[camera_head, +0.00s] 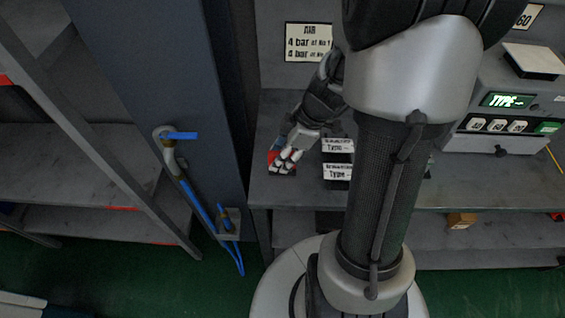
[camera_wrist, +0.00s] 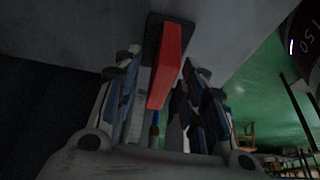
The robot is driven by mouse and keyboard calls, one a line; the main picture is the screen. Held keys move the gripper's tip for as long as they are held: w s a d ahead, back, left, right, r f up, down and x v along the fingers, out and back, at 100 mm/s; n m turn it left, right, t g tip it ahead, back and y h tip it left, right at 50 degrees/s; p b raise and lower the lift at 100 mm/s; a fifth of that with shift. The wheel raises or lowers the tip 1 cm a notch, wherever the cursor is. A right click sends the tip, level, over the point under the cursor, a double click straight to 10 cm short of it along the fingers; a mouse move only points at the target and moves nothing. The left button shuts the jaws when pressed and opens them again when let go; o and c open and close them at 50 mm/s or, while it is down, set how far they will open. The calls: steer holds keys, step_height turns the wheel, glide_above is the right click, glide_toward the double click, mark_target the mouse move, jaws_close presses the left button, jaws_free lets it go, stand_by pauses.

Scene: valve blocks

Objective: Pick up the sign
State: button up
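My gripper (camera_head: 287,158) reaches down to the left end of the bench, over a small red and dark object (camera_head: 275,157). In the wrist view my gripper (camera_wrist: 160,100) has its fingers spread on either side of that object, a red bar (camera_wrist: 168,65) on a black base. Gaps show between the bar and the fingers; I cannot tell whether they touch. Two white signs with black lettering, one reading "Type -" (camera_head: 338,146) and a lower one (camera_head: 338,171), stand on the bench just right of my gripper. Another white sign (camera_head: 309,42), reading "4 bar", is on the wall behind.
A grey machine (camera_head: 510,110) with a green lit "TYPE" display stands at the bench's right. A blue hose (camera_head: 200,205) hangs on the dark post at left. Grey shelves (camera_head: 70,150) lie farther left. A small yellow-brown block (camera_head: 461,220) sits on the lower shelf.

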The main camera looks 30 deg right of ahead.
steer(key=shift+r, duration=0.1)
steer(key=shift+c, duration=0.4)
jaws_close()
